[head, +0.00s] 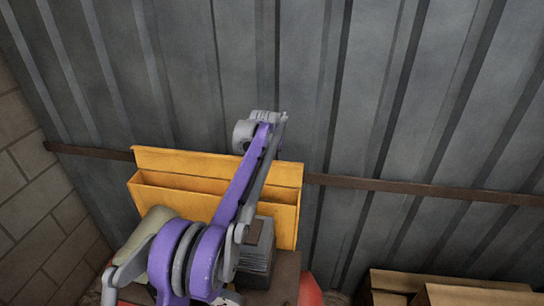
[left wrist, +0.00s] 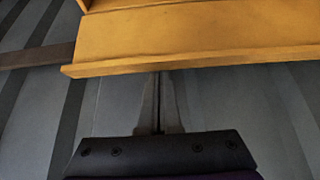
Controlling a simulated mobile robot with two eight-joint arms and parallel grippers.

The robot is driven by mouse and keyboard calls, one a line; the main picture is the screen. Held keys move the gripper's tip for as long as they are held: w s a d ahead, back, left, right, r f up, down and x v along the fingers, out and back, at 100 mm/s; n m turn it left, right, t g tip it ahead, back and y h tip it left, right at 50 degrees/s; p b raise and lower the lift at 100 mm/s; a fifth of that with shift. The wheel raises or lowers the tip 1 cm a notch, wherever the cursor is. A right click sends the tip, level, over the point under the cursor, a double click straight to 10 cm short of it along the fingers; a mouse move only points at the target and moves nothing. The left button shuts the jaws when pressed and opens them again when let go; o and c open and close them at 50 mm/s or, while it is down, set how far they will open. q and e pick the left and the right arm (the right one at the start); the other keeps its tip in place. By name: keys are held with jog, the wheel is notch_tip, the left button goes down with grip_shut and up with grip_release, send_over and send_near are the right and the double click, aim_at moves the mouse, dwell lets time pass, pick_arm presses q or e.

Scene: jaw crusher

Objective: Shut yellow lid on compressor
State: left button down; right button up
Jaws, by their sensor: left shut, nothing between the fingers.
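The yellow lid (head: 215,163) stands raised in front of the corrugated wall, and my purple left arm crosses in front of it. The lid's interior faces the head camera. A dark, finned compressor block (head: 257,258) shows below it, partly covered by my arm. In the left wrist view the lid's yellow edge (left wrist: 200,60) spans the top of the picture. My left gripper (left wrist: 158,78) is shut and empty, with its tips at or just behind that edge. I cannot tell whether they touch it. My right gripper is not in view.
A corrugated metal wall (head: 400,100) with a brown rail (head: 420,189) stands close behind the lid. A block wall (head: 30,150) is at the left. Wooden boards (head: 400,281) lie at the lower right. A red rounded part (head: 310,291) shows beside the compressor block.

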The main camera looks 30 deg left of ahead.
pick_arm(q)
jog(key=shift+s+d+f+t+b, duration=0.15)
jog(key=shift+s+f+t+b, duration=0.05)
jog(key=shift+s+t+b, duration=0.3)
jog(key=shift+s+d+f+t+y+b, duration=0.35)
jog(key=shift+s+d+f+t+b, duration=0.45)
jog(key=shift+s+f+b, duration=0.95)
jog(key=shift+s+d+f+t+y+b, duration=0.45)
jog(key=shift+s+f+t+b, duration=0.85)
jog(key=shift+s, duration=0.85)
jog(key=shift+s+d+f+t+y+b, duration=0.3)
jog(key=shift+s+d+f+t+b, duration=0.45)
jog(key=shift+s+f+b, duration=0.8)
jog(key=shift+s+a+f, duration=0.1)
jog(key=shift+s+f, duration=0.3)
jog(key=shift+s, duration=0.15)
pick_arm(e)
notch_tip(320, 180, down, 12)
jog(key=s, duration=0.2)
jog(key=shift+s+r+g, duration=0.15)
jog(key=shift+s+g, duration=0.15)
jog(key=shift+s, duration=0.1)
